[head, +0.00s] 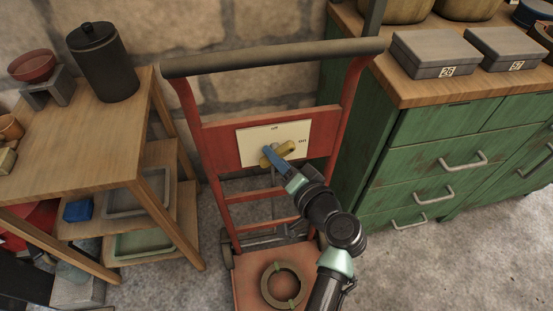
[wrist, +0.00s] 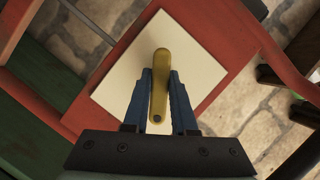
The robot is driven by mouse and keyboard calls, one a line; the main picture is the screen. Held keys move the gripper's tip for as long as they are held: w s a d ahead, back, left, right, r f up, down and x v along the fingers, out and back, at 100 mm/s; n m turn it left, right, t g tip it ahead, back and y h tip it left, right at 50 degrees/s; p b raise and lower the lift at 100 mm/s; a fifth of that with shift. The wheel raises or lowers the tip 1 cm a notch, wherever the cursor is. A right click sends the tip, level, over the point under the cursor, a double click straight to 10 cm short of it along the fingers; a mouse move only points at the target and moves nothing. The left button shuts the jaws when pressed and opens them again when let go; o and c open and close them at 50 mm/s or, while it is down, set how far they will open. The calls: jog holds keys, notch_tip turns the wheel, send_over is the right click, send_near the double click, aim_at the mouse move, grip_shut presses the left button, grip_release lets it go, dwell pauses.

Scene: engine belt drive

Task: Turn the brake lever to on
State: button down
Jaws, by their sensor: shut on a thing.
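The brake lever (head: 287,147) is a yellow bar on a cream panel (head: 252,148) on the red hand truck. The panel has an "off" mark at its top and an "on" mark at its right. In the head view the lever's visible right end lies near the "on" mark, slightly below it. My gripper (head: 268,151) has blue fingers and covers part of the lever there. In the wrist view my gripper (wrist: 160,76) is shut on the lever (wrist: 159,70), with one finger on each side. The exact lever angle is partly hidden.
The hand truck's dark handle (head: 270,59) runs above the panel. A ring (head: 271,293) lies on its base plate. A wooden shelf table (head: 75,145) stands left, and a green cabinet (head: 410,165) with grey boxes stands right, close to the truck.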

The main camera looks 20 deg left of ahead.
jog(key=m+y+b, duration=0.1)
jog(key=m, duration=0.2)
jog(key=shift+m+y, duration=0.3)
jog(key=shift+y, duration=0.1)
jog(key=shift+m+t+y+b, duration=0.3)
jog(key=shift+m+y+b, duration=0.25)
jog(key=shift+m, duration=0.65)
jog(key=shift+r, duration=0.1)
jog(key=c, duration=0.7)
grip_release()
jog(key=p+v, duration=0.1)
jog(key=v, duration=1.2)
jog(key=shift+a, duration=0.1)
